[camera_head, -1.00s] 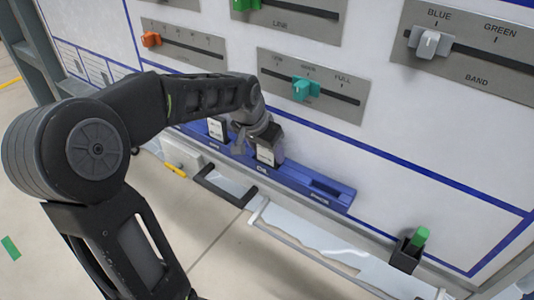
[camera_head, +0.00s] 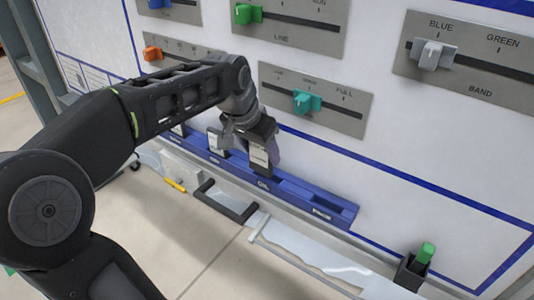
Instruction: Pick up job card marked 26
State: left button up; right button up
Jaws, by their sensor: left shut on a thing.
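My left gripper (camera_head: 262,143) comes in from the left, points down at the blue card rack (camera_head: 312,196) and is shut on a white job card (camera_head: 260,155). The card stands upright at or just above a rack slot; I cannot tell if it is clear of the slot. The number on it is too small to read. Another white card (camera_head: 214,139) stands in the rack to its left, with a further one (camera_head: 179,129) partly hidden by my arm. The rack's right slot is empty. My right gripper is not in view.
The wall panel above carries sliders with a teal knob (camera_head: 306,102), a green knob (camera_head: 247,14), an orange knob (camera_head: 152,53) and a grey knob (camera_head: 431,54). Below the rack are a black handle (camera_head: 225,203) and a yellow marker (camera_head: 175,185). A dark holder (camera_head: 409,272) with a green item stands lower right.

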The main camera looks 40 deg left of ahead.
pick_arm(q)
jog(key=s+b, duration=0.3)
jog(key=s, duration=1.4)
jog(key=shift+d, duration=0.2)
